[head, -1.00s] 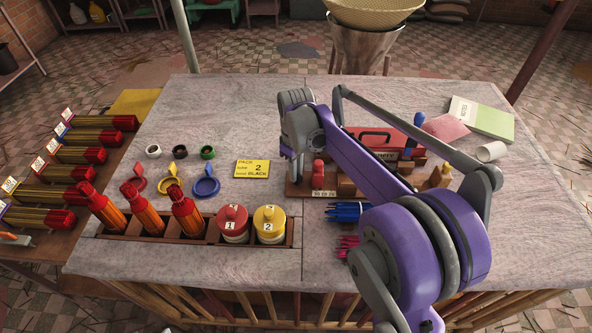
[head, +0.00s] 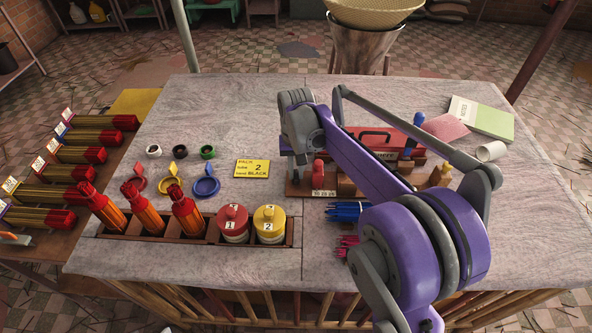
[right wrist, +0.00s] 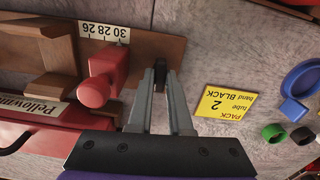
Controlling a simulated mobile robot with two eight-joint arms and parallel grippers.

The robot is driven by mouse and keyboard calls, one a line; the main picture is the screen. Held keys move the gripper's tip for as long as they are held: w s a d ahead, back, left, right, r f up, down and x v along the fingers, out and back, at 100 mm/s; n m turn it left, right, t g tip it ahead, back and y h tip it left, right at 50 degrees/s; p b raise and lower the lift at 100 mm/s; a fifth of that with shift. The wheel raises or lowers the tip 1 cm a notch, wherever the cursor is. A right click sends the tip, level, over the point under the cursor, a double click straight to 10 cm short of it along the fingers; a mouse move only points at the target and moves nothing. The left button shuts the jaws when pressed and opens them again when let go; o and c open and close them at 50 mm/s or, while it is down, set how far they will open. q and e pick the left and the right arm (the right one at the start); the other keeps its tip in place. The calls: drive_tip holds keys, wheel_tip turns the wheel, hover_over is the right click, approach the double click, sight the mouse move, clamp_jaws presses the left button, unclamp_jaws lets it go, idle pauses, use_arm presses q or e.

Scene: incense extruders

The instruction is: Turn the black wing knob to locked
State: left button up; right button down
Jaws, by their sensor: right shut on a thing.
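The black wing knob (right wrist: 159,72) shows in the right wrist view as a small dark piece between my right gripper's fingertips (right wrist: 161,78). It sits at the edge of the extruder's wooden base (right wrist: 146,62). My right gripper is shut on it. In the head view my right gripper (head: 293,168) reaches down to the left end of the base, and its own arm hides much of the extruder. I cannot make out the knob there or read any lock mark. A red block (right wrist: 97,82) stands on the base beside the fingers. My left gripper is not in view.
A red toolbox (head: 382,138) stands behind the base. A yellow card (head: 258,169) lies to its left, with coloured rings beyond. A wooden rack (head: 160,234) with red tubes and two jars (head: 269,222) is in front left. Blue tubes (head: 345,211) lie in front of the base.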

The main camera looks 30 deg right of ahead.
sight(296, 174)
drive_tip(key=shift+m, duration=0.6)
drive_tip(key=c, duration=0.8)
unclamp_jaws()
drive_tip(key=shift+c, duration=0.2)
drive_tip(key=shift+r, duration=0.1)
wheel_tip(296, 174, up, 11)
drive_tip(key=shift+p, duration=0.4)
drive_tip(key=shift+f, duration=0.2)
